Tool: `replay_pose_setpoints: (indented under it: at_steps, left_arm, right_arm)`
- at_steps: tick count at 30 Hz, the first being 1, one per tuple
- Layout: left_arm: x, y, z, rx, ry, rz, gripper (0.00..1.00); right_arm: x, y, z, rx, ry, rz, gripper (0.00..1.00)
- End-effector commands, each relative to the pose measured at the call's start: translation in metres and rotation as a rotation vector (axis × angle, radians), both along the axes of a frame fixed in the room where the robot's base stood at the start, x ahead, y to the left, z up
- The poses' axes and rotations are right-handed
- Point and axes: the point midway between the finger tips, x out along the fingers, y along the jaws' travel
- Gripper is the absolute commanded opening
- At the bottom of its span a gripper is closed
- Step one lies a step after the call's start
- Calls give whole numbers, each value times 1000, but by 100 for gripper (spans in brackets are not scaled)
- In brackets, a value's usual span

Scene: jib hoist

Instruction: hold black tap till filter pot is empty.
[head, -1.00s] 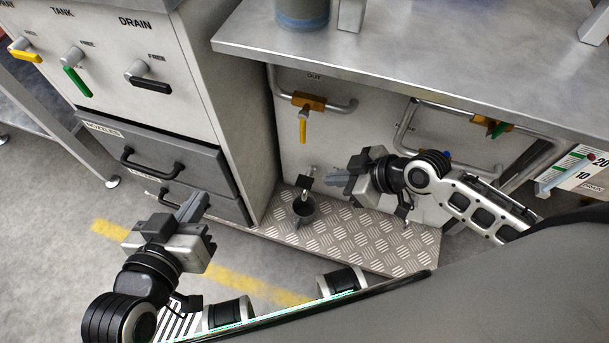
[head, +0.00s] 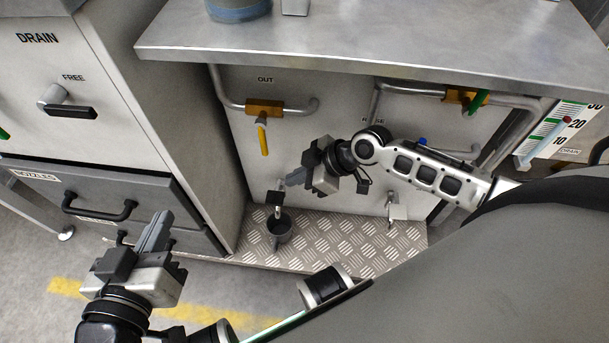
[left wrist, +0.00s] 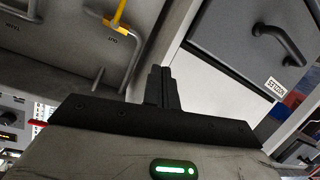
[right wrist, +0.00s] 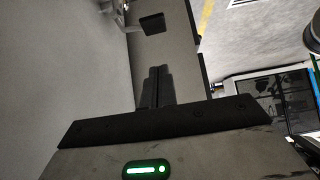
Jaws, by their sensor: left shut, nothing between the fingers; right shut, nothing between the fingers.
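A small tap with a black paddle (head: 277,214) sticks out low on the pale panel in the head view, directly above a dark grey cup (head: 279,235) on the tread plate. The right wrist view shows a black block on a grey stem (right wrist: 152,24) beyond the fingers, probably this tap. My right gripper (head: 293,177) is shut and empty, just above and right of the tap, apart from it. My left gripper (head: 157,228) is shut and empty in front of the drawers. A black DRAIN lever (head: 72,112) is on the left cabinet. No vessel is labelled filter pot.
A yellow OUT lever (head: 263,138) hangs above the tap. A green lever (head: 479,101) and a scale with a red marker (head: 556,133) are at the right. The steel bench (head: 370,50) overhangs the panel. A blue-banded vessel (head: 238,10) stands on it.

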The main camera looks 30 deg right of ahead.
Motion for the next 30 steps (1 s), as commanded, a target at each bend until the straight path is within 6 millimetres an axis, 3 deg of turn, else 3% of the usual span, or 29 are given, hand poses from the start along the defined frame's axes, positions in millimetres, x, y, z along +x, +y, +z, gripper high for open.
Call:
replay_pose_setpoints:
  at_steps: [1,7,12,18,30]
  left_arm:
    - [1,-1,-5,-20,-1,-1,0]
    - [2,-6,-2,-96,-12,-7,0]
    - [5,-10,11,-187,-38,-6,0]
    - [5,-12,14,-219,-39,-11,0]
    - [5,-12,16,-222,-41,-11,0]
  right_arm:
    - [5,8,-12,4,-1,0,0]
    - [22,33,-41,3,-1,0,0]
    - [20,31,-67,-2,1,0,0]
    - [20,30,-77,-1,0,-1,0]
    - [18,31,-78,-11,-11,0,0]
